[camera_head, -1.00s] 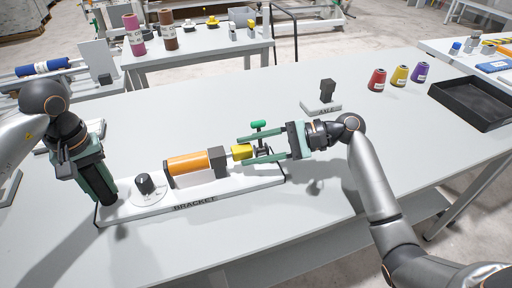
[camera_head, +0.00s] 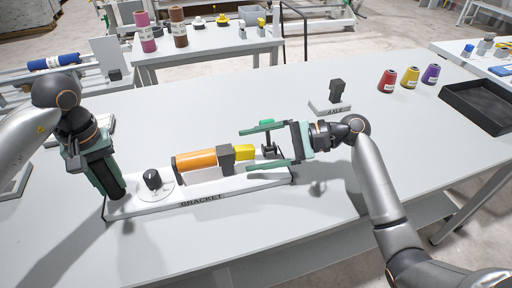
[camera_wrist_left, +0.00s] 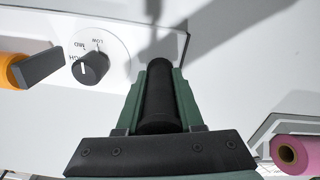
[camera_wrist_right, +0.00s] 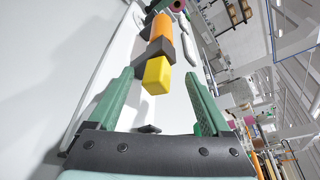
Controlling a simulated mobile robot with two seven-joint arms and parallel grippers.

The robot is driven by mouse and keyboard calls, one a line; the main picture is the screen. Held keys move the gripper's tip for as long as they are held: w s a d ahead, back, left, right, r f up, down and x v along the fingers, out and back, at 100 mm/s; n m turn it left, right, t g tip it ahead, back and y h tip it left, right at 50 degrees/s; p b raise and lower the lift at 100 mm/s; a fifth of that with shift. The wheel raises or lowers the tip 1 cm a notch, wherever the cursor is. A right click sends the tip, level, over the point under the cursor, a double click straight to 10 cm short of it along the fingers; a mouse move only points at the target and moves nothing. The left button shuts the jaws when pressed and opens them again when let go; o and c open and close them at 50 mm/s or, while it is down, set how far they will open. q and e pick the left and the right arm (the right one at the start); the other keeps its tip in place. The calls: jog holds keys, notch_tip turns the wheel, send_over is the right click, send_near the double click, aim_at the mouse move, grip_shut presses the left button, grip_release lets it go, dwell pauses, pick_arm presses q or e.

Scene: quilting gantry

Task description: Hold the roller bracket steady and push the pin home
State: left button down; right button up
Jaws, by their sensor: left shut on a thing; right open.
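The roller bracket is a white base (camera_head: 245,189) marked BRACKET, carrying an orange roller (camera_head: 196,160) and a dark block (camera_head: 226,156). The yellow pin end (camera_head: 244,152) sticks out of the block's right side, with no clear gap between them; it also shows in the right wrist view (camera_wrist_right: 157,75). My left gripper (camera_head: 115,195) is shut on a black upright grip (camera_wrist_left: 158,100) at the bracket's left end. My right gripper (camera_head: 245,148) is open, its green fingers either side of the yellow end and apart from it.
A dial (camera_head: 152,180) stands on the bracket beside my left gripper. A green-topped clamp (camera_head: 268,147) sits between my right fingers. An AXLE stand (camera_head: 334,96), several thread cones (camera_head: 409,78) and a black tray (camera_head: 482,104) stand further right. The table's middle back is clear.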

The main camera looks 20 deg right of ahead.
pick_arm(q)
jog(key=shift+s+f, duration=0.1)
jog(key=shift+f, duration=0.25)
pick_arm(e)
jog(key=v, duration=1.2)
pick_arm(q)
jog(key=c, duration=0.7)
grip_release()
jog(key=shift+c, duration=0.2)
jog(key=shift+o, duration=1.4)
jog(key=shift+r, duration=0.15)
jog(key=shift+r, duration=0.1)
